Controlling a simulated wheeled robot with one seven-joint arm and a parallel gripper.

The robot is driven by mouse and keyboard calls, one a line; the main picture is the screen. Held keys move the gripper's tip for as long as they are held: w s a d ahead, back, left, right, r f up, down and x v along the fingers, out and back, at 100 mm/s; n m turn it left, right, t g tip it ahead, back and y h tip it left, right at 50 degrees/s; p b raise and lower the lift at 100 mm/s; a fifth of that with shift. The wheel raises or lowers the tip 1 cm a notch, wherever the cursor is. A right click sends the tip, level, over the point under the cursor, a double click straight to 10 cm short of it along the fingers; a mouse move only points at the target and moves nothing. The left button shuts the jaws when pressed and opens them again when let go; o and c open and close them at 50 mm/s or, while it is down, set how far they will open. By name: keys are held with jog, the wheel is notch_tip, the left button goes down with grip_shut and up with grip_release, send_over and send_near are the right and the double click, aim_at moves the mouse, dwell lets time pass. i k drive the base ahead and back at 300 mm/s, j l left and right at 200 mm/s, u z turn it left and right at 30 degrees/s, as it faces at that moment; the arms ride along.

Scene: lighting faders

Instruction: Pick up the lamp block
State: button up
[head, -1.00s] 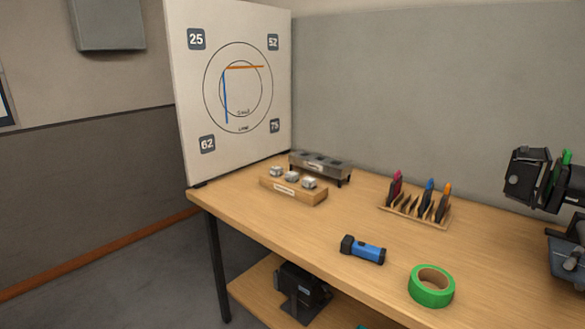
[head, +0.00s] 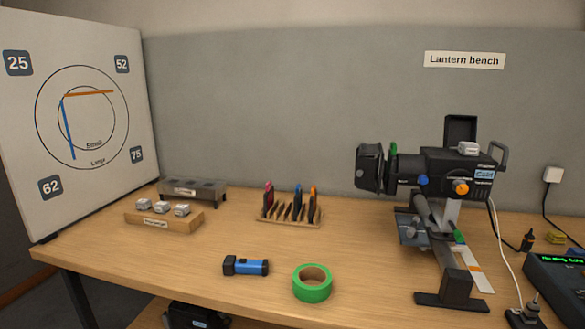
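Three small pale grey blocks, which look like lamp blocks, sit in a row on a wooden holder (head: 170,222) at the left of the bench: a left block (head: 143,204), a middle block (head: 161,208) and a right block (head: 182,209). The label on the holder is too small to read. A similar pale block (head: 468,148) rests on top of the black lantern (head: 445,172) at the right. I cannot tell which of these is the lamp block meant. My gripper is not in view.
A grey rack (head: 205,190) stands behind the holder. A slotted wooden rack (head: 290,221) holds coloured-tipped pieces. A blue torch (head: 246,266) and green tape roll (head: 312,283) lie in front. A control desk (head: 560,277) and cables occupy the right end. Bench between tape and lantern is clear.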

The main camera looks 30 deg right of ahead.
aim_at(470, 149)
jog(key=z, duration=1)
jog(key=i+j+z, duration=0.2)
jog(key=z, duration=0.15)
jog(key=i+j+z, duration=0.5)
jog(key=z, duration=0.25)
